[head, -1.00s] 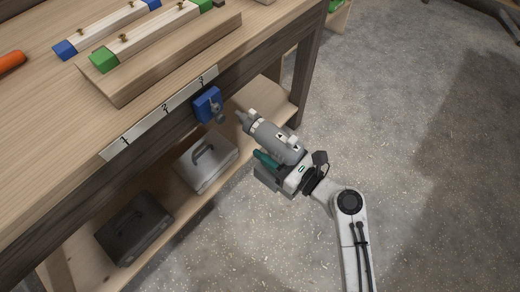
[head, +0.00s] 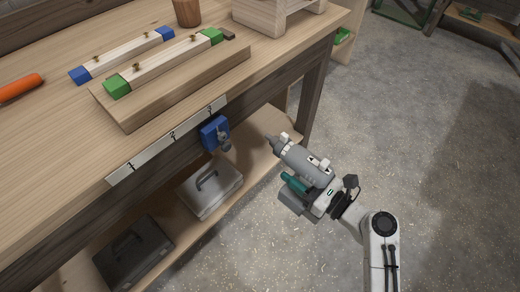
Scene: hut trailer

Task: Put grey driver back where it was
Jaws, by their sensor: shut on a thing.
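The grey driver (head: 307,166), with a teal part and a dark grey block at its base, is held in the air in front of the workbench. Its nose points up and left toward the bench edge. My gripper (head: 318,170) is shut on the driver; the driver partly hides the fingers. A blue holder (head: 212,132) is fixed to the bench front below the label 3, with a small grey piece (head: 224,143) on it. The driver is to the right of this holder, apart from it. The number strip (head: 150,150) shows 1, 2 and 3; no holder shows below 1 or 2.
A silver case (head: 208,192) and a black case (head: 133,255) stand on the lower shelf. The bench top holds a wooden board (head: 190,88) with green-ended pieces, an orange handle (head: 20,88) and a brown cup (head: 187,12). Open concrete floor (head: 420,130) lies to the right.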

